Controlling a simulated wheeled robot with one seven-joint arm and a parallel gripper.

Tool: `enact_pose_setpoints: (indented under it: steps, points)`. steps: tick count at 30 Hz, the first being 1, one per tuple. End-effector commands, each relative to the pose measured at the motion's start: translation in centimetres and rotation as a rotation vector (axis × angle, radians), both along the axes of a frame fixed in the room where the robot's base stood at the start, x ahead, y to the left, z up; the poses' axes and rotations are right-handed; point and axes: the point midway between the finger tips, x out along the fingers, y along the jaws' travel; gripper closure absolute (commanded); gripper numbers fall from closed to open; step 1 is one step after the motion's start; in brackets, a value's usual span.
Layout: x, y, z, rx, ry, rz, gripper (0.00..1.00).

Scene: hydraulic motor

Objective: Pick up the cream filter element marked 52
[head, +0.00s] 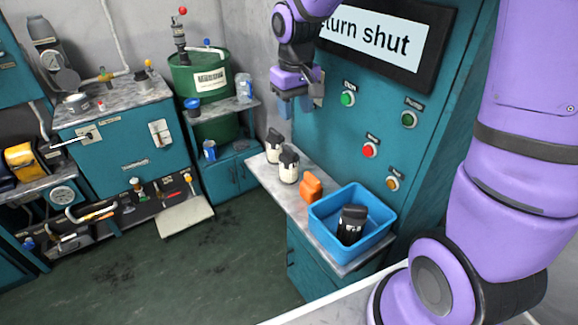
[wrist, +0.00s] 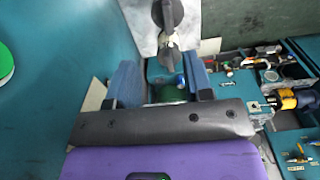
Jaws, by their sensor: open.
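Two cream filter elements with black tops stand upright on a narrow grey shelf (head: 264,178) in the head view, a rear one (head: 273,150) and a nearer one (head: 289,171). I cannot read a number on either. My gripper (head: 298,103) is above the shelf's rear end, close to the teal panel, apart from both elements. In the wrist view my gripper (wrist: 162,78) shows two blue fingers spread apart with no object held.
An orange object (head: 311,188) stands beside the nearer element. A blue bin (head: 325,231) at the shelf's near end holds a black item (head: 352,222). The teal panel (head: 330,135) with buttons rises along the shelf's right side. A green drum (head: 190,80) stands at the back.

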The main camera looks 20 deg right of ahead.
Motion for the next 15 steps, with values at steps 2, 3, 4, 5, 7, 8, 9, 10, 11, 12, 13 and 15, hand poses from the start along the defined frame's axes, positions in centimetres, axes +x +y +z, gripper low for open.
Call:
enact_pose_setpoints:
  steps: [2,3,4,5,7,8,9,10,11,12,13,15]
  points:
    - [0.5,0.2,-0.8,0.006,0.013,0.004,0.53]
    - [0.6,0.3,-1.0,0.007,0.016,0.006,0.53]
    - [0.7,0.3,-1.2,0.008,0.018,0.006,0.53]
    - [0.8,0.4,-1.5,0.009,0.02,0.007,0.53]
    - [0.8,0.4,-2.3,0.008,0.023,0.007,0.53]
    - [0.8,0.4,-2.7,0.008,0.023,0.007,0.53]
    - [0.8,0.4,-3.4,0.008,0.023,0.008,0.53]
    - [0.8,0.4,-3.8,0.009,0.024,0.008,0.53]
    - [0.8,0.4,-4.3,0.009,0.023,0.008,0.53]
    - [0.8,0.4,-4.9,0.009,0.023,0.007,0.53]
    - [0.8,0.4,-5.3,0.008,0.023,0.007,0.53]
    - [0.8,0.4,-6.1,0.009,0.022,0.007,0.53]
